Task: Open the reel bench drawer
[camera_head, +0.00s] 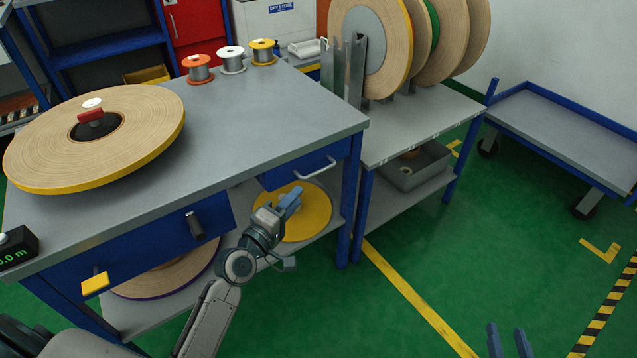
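The reel bench (270,120) has a grey top and blue legs. A blue drawer front (285,174) with a silver bar handle (317,168) sits under the top's right part and looks shut. Another blue front panel (150,245) on the left carries a dark handle (195,225) and a yellow piece (95,283). My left gripper (290,199) is below and left of the silver handle, apart from it, in front of a yellow disc. Its finger gap is not clear. My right gripper (509,342) is open and empty at the bottom right, far from the drawer.
A large tape reel (140,130) lies on the bench, with several small spools behind it. A yellow disc (310,215) lies on the lower shelf. A rack of upright reels (385,85) adjoins on the right. A blue cart (570,125) stands further right; green floor lies clear between.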

